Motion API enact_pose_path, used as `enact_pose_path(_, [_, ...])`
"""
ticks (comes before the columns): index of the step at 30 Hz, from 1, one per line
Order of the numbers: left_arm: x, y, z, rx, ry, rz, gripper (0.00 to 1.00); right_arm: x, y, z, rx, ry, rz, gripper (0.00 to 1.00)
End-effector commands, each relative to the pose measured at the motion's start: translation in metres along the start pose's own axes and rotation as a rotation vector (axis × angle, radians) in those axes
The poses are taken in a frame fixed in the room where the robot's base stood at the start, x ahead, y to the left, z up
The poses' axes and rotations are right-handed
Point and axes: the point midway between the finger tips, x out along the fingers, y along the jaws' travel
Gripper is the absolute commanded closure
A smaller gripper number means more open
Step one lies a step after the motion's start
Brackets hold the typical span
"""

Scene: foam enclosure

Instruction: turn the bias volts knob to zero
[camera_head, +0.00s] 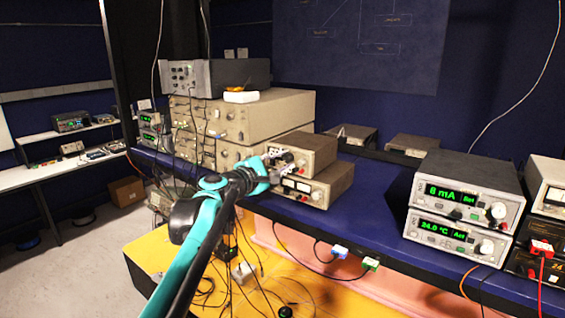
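My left arm reaches in from the bottom left, teal and black. Its gripper (279,168) is at the front panel of two small stacked beige instruments, the upper one (311,150) and the lower one (330,182). The fingers overlap the left part of the upper panel, so I cannot tell whether they touch a knob or stand just in front of it. The lower panel shows a pale meter face and small knobs. No lettering is legible, and I cannot pick out the bias volts knob. My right gripper is out of view.
Large beige instruments (245,117) are stacked behind and left of the gripper. Two grey units with green displays, "8 mA" (465,187) and "24.0 °C" (457,238), stand at right. The blue bench top (372,205) between is clear. Cables hang below its front edge.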

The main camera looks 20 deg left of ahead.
Motion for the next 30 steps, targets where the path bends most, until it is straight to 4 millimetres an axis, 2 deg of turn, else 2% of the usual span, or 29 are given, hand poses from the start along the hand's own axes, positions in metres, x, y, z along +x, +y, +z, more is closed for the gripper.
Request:
enact_pose_path(8, [-0.001,0.0,0.0,0.002,0.0,-0.001,0.7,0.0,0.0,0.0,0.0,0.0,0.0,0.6])
enact_pose_path(11, [-0.009,0.0,-0.001,0.002,0.001,0.0,0.7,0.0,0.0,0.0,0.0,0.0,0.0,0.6])
enact_pose_path(24, [-0.097,0.0,-0.001,0.001,0.003,0.0,0.7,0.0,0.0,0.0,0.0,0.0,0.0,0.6])
enact_pose_path(30, [-0.117,0.0,-0.001,0.001,0.001,-0.001,0.7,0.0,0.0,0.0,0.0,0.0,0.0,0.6])
